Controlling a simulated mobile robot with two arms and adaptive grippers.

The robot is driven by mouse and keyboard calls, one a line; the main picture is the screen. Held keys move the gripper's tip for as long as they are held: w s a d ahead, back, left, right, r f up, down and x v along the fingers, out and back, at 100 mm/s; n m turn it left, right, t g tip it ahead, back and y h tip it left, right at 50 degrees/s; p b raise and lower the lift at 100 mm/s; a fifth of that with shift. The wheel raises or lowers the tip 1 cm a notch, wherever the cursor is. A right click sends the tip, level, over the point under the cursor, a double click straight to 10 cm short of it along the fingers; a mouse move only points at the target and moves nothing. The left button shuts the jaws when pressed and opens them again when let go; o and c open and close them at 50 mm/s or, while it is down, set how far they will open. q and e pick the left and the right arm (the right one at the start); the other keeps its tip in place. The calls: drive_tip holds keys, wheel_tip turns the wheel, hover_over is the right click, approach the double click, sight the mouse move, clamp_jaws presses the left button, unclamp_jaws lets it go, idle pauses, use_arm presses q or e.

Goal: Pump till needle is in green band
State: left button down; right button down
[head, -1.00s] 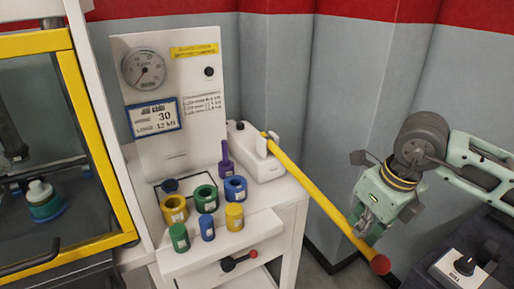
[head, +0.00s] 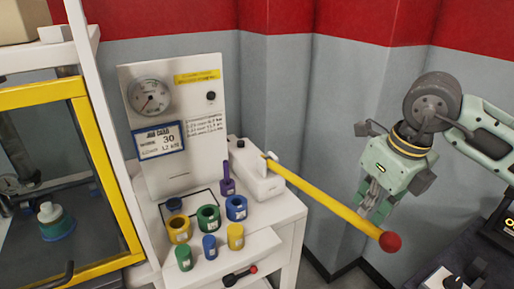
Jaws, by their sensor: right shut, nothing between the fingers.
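The pump's yellow lever (head: 325,196) slopes down to the right from the white pump body (head: 258,182) and ends in a red ball (head: 390,242). My right gripper (head: 370,208) is shut and empty, its fingertips right at the lever's outer part, just short of the ball. I cannot tell whether they touch it. The round gauge (head: 150,97) is at the top left of the white panel (head: 200,125). Its needle seems to point to the lower left; the green band is too small to make out. My left gripper is not in view.
Several coloured rings and cylinders, such as a green ring (head: 208,217), stand on the white bench (head: 270,220) below the panel. A yellow-framed guard (head: 105,170) stands at the left. A dark control box (head: 490,250) is at the lower right.

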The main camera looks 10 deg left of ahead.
drive_tip(key=shift+f, duration=0.2)
wheel_tip(320, 180, down, 13)
drive_tip(key=b, duration=1.2)
drive_tip(key=shift+s+d, duration=0.25)
drive_tip(key=r+p, duration=0.3)
drive_tip(key=r, duration=0.1)
drive_tip(key=r+p, duration=0.2)
drive_tip(key=r, duration=0.2)
drive_tip(key=r+p, duration=0.3)
drive_tip(key=r, duration=0.2)
drive_tip(key=shift+w+a+p, duration=0.25)
drive_tip(key=shift+a+p, duration=0.05)
drive_tip(key=shift+r, duration=0.15)
